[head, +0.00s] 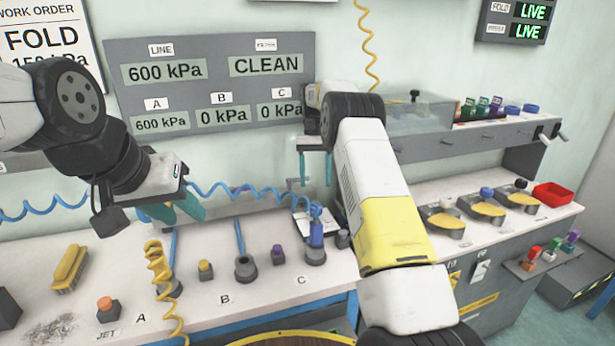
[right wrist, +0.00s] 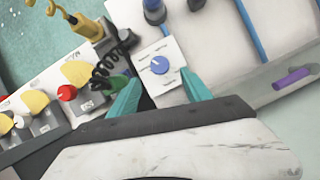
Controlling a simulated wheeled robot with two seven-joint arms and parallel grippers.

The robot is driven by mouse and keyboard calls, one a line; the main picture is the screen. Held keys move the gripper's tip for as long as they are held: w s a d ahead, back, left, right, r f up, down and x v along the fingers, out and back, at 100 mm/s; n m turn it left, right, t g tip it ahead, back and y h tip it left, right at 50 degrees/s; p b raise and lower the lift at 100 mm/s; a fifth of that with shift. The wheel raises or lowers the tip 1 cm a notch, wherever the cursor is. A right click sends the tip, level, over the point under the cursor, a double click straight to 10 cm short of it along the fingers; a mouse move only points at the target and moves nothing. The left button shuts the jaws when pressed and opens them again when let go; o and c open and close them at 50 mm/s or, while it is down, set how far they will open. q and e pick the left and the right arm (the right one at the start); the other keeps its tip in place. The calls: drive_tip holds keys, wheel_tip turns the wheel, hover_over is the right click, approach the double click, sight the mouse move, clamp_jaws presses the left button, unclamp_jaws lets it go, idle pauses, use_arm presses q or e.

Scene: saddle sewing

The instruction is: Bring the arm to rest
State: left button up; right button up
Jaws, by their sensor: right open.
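My right gripper (head: 316,168) hangs in front of the grey gauge panel's lower right edge, its teal fingers apart and pointing down. In the right wrist view its fingers (right wrist: 160,94) are open with nothing between them; beyond them lies a white plate with a blue dial (right wrist: 159,65). My right arm's white and yellow links cover part of the bench and wall. My left gripper (head: 174,210) is at the left, above the bench, with teal fingers pointing down and right. It holds nothing that I can see; its finger gap is unclear.
The gauge panel (head: 212,80) is behind both grippers. Blue and yellow coiled hoses (head: 158,270) hang nearby. The white bench (head: 200,318) carries a yellow brush (head: 69,268), an orange button (head: 105,304) and stations A, B and C. Yellow-topped trays (head: 483,208) and a red bin (head: 553,195) stand right.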

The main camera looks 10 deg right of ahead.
drive_tip(key=s+d+r+t+y, duration=0.15)
drive_tip(key=s+r+t, duration=0.45)
drive_tip(key=s+r, duration=1.05)
drive_tip(key=s+f+n+t, duration=0.1)
drive_tip(key=s+t, duration=0.3)
drive_tip(key=s, duration=1.5)
drive_tip(key=shift+s+a+f+t, duration=0.15)
drive_tip(key=shift+a+t, duration=0.1)
drive_tip(key=shift+t, duration=0.15)
drive_tip(key=shift+c, duration=0.3)
